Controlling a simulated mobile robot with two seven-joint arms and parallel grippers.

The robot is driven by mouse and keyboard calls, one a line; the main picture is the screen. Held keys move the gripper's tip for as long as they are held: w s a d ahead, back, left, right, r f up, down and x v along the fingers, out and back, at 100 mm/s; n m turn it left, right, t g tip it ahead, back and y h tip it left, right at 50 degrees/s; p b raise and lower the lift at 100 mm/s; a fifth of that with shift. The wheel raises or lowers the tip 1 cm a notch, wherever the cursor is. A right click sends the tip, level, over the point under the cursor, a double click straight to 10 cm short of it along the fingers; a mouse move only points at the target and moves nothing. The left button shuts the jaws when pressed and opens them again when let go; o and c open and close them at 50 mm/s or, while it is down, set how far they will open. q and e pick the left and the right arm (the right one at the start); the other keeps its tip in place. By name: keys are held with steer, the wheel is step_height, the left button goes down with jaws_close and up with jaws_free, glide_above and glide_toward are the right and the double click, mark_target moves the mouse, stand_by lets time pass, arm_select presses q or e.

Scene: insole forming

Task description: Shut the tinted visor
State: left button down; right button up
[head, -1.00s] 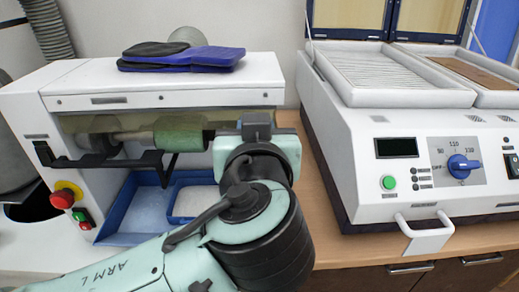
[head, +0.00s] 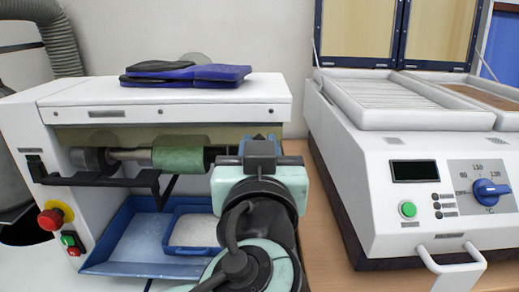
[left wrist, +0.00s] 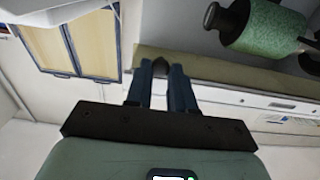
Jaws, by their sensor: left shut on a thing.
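The tinted visor (head: 125,133) is an olive-yellow see-through strip under the white hood of the grinding machine, above the green roller (head: 180,154). In the left wrist view the visor (left wrist: 225,83) is a tan band below the roller. My left gripper (head: 261,142) is at the right end of the visor. In the left wrist view its two blue fingers (left wrist: 161,68) are shut on a small dark tab at the visor's edge, mostly hidden between them. My wrist hides the right end of the visor in the head view. My right gripper is not in view.
A blue tray (head: 130,252) lies under the roller. A black bar (head: 105,180) sticks out in front, and a red stop button (head: 50,219) is at left. Blue insoles (head: 190,73) lie on the hood. A white heating machine (head: 385,180) stands close on the right.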

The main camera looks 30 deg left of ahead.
arm_select(q)
steer(key=c, duration=1)
jaws_free()
steer(key=p+v, duration=0.1)
steer(key=v, duration=1.2)
steer(key=shift+d, duration=0.15)
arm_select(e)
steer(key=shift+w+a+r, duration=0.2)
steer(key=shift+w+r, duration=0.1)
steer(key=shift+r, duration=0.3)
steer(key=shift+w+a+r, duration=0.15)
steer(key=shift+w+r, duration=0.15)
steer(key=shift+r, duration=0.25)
arm_select(q)
steer(key=shift+s+f, duration=0.1)
steer(key=shift+f, duration=0.05)
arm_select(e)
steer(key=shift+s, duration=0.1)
